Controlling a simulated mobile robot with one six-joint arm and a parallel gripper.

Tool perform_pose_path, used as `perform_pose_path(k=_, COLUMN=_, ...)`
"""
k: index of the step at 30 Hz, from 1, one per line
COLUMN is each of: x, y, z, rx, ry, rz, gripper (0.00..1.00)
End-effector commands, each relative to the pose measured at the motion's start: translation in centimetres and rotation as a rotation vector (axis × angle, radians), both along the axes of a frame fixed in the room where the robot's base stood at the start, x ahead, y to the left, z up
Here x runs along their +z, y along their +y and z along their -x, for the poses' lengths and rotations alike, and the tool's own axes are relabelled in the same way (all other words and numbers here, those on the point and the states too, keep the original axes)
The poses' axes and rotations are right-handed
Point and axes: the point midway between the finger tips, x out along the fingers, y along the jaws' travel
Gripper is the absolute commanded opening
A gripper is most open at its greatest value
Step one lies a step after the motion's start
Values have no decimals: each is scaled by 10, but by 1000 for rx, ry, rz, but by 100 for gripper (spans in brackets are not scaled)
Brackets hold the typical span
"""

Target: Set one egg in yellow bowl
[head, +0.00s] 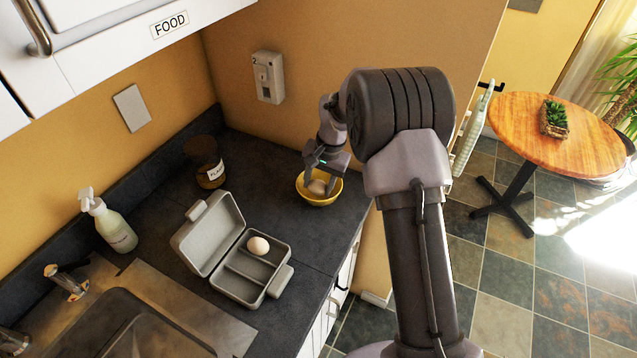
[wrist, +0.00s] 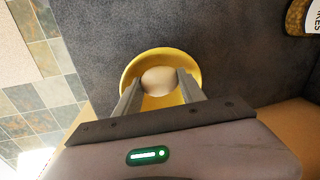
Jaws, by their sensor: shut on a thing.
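The yellow bowl (head: 327,200) stands upright on the dark counter near its right end. My gripper (head: 320,185) points down into the bowl, its jaws shut on an egg (head: 317,187). In the wrist view the egg (wrist: 158,81) sits between the two fingers (wrist: 160,88), inside the outline of the yellow bowl (wrist: 131,69). I cannot tell whether the egg touches the bowl's bottom. A second egg (head: 258,246) lies in the open grey box (head: 226,283) on the counter, to the left and nearer.
A dark jar (head: 211,175) with a label stands left of the bowl by the wall. A spray bottle (head: 113,229) and a sink (head: 115,330) are farther left. The counter's front edge (head: 350,245) is close to the bowl. Bare counter (head: 265,165) lies behind the box.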

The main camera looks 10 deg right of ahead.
Motion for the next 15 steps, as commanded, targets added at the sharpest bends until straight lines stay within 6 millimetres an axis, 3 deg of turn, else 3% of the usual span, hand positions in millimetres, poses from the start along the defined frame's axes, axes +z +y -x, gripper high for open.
perform_pose_path(k=15, x=-8, y=0, z=0, rx=0, ry=0, rz=0, gripper=7)
